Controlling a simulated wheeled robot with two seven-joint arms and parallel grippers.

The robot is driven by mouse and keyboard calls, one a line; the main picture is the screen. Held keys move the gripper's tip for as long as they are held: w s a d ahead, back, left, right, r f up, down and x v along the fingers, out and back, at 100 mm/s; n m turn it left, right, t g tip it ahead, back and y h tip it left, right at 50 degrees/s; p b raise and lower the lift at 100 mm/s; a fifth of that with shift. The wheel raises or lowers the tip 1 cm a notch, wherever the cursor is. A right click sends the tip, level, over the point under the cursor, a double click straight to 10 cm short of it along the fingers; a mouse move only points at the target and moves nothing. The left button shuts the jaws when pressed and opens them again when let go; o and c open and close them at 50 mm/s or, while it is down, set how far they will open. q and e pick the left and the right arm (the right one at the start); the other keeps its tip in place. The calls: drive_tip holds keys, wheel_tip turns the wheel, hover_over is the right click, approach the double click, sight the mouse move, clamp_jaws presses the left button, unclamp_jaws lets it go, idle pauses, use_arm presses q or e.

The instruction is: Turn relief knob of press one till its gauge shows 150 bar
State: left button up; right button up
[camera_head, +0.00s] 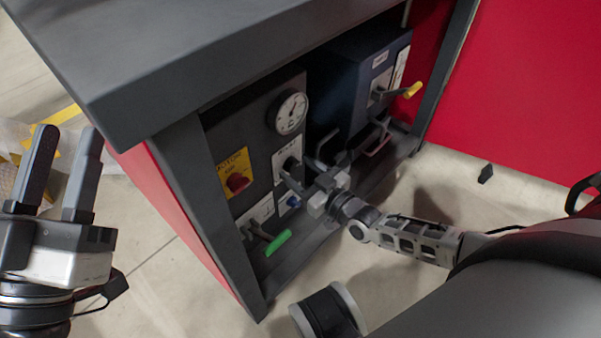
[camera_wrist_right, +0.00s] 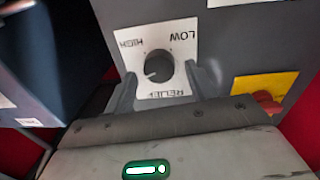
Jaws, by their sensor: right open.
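The black relief knob (camera_wrist_right: 158,66) sits on a white plate marked HIGH, LOW and RELIEF in the right wrist view. The knob also shows in the head view (camera_head: 290,164), partly behind my right gripper. My right gripper (camera_head: 306,175) is open, its fingertips on either side of the knob in the right wrist view (camera_wrist_right: 159,80). I cannot tell whether they touch it. The round white gauge (camera_head: 291,113) is above the knob on the dark panel; its reading is too small to make out. My left gripper (camera_head: 69,140) is open and empty, far left of the press.
A red switch (camera_head: 237,184) on a yellow plate is left of the knob. A green-handled lever (camera_head: 277,242) and a blue button (camera_head: 293,201) are below. A blue unit with a yellow-handled lever (camera_head: 412,90) stands right. The grey top (camera_head: 180,60) overhangs the panel.

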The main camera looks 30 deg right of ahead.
drive_tip(key=c, duration=1)
use_arm(q)
drive_tip(key=shift+r, duration=0.2)
use_arm(e)
drive_tip(key=shift+n+p, duration=0.7)
drive_tip(key=shift+n, duration=0.2)
drive_tip(key=shift+a+f+n, duration=0.1)
drive_tip(key=shift+n, duration=0.7)
use_arm(q)
wheel_tip(320, 180, down, 3)
drive_tip(key=n+g+y, duration=0.1)
drive_tip(key=n+y, duration=0.1)
drive_tip(key=shift+f+n, duration=0.2)
drive_tip(key=shift+n, duration=0.2)
use_arm(e)
drive_tip(key=o, duration=1)
